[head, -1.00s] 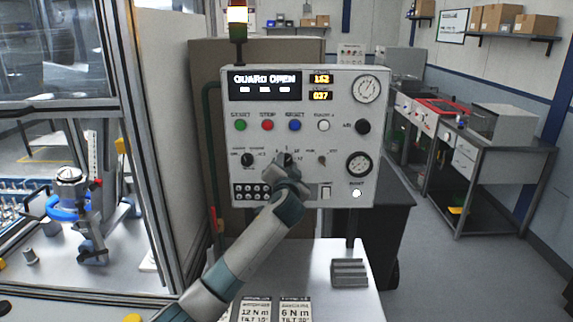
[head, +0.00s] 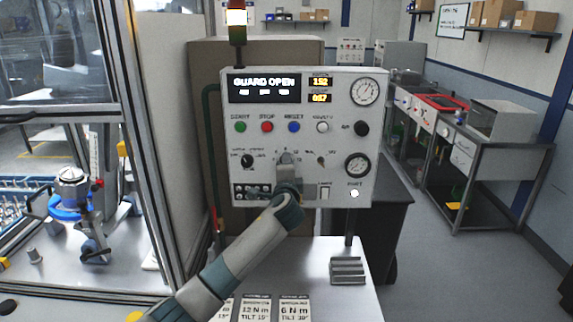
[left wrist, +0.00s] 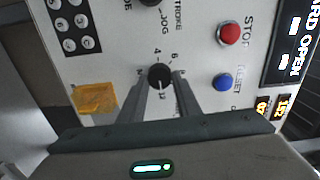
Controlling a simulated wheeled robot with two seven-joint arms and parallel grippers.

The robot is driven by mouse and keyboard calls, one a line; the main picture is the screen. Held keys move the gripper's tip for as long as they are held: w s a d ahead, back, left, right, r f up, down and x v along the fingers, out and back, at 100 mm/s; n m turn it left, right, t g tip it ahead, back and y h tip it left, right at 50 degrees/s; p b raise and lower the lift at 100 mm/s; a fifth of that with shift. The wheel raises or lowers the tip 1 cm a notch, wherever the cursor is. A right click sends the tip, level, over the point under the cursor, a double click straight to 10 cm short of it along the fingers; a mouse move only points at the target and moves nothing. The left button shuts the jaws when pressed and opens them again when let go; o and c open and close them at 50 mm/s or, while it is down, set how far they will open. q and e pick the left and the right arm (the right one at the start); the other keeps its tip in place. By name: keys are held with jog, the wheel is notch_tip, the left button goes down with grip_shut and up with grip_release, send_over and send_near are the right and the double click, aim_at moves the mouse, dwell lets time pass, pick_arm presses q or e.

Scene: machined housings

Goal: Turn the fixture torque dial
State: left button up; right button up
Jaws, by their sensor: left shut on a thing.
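The torque dial (left wrist: 160,76) is a small black round knob with numbers such as 4, 6, 8 and 12 around it on the white control panel. My left gripper (left wrist: 159,84) has one finger on each side of it and is shut on it in the left wrist view. In the head view my left gripper (head: 287,160) reaches the lower middle of the control panel (head: 335,135) and hides the dial. Where the dial's pointer stands is too small to tell. My right gripper is not in view.
The panel's display (head: 264,86) reads GUARD OPEN. Red (head: 267,127) and blue (head: 294,127) buttons sit above the dial, and another black knob (head: 247,160) to its left. A glass-walled machine cell (head: 70,55) stands at the left. A grey slotted block (head: 347,270) lies on the table below.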

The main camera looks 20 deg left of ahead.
pick_arm(q)
jog(key=shift+m, duration=0.4)
jog(key=o, duration=1)
jog(key=shift+b+v, duration=3.35)
jog(key=shift+v, duration=5.4)
